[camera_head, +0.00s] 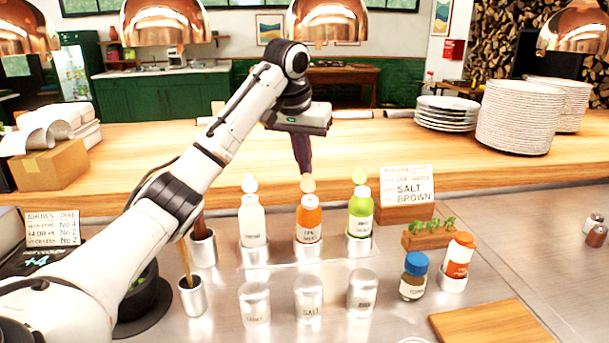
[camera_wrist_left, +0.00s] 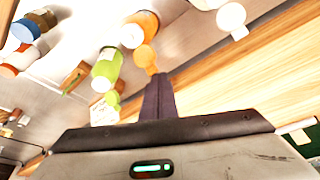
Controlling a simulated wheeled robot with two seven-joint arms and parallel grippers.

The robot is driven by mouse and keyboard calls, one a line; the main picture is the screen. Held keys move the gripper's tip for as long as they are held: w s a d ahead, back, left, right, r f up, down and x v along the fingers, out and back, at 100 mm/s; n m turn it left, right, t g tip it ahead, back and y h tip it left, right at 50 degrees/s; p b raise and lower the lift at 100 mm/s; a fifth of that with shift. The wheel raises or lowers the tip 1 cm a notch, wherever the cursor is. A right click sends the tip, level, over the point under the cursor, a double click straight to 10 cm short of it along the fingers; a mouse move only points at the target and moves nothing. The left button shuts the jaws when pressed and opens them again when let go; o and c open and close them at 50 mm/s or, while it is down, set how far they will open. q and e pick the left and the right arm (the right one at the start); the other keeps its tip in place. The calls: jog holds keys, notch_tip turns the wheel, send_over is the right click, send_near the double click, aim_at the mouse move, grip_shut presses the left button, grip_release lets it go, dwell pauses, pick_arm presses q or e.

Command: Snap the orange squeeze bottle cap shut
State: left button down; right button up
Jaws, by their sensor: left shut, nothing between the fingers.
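The orange squeeze bottle (camera_head: 309,224) stands upright between a white and a green bottle on the steel counter. Its pale orange cap (camera_head: 308,186) is flipped up above the bottle top. The bottle (camera_wrist_left: 146,20) and its raised cap (camera_wrist_left: 145,56) also show in the left wrist view. My left gripper (camera_head: 304,172) points down from above, shut and empty, its tips right at or just behind the cap. I cannot tell whether they touch. In the wrist view the fingertips (camera_wrist_left: 158,78) are close beside the cap. My right gripper is not in view.
The white bottle (camera_head: 252,222) and green bottle (camera_head: 360,214) stand close on either side, also with raised caps. Several metal shakers (camera_head: 308,300) stand in front. A sign (camera_head: 407,184) and a small herb planter (camera_head: 428,238) are to the right. The wooden ledge (camera_head: 340,150) runs behind.

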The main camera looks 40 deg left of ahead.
aim_at(309, 180)
pick_arm(q)
jog(key=shift+s+d+f, duration=0.15)
jog(key=shift+s+d, duration=0.4)
jog(key=shift+d, duration=0.05)
jog(key=shift+s+d+p, duration=0.5)
jog(key=shift+d+p, duration=0.1)
jog(key=shift+d, duration=0.1)
jog(key=shift+s+d+p, duration=0.25)
jog(key=shift+d+p, duration=0.1)
jog(key=shift+p, duration=0.05)
jog(key=shift+r, duration=0.2)
jog(key=shift+r+p, duration=0.6)
jog(key=shift+r, duration=0.85)
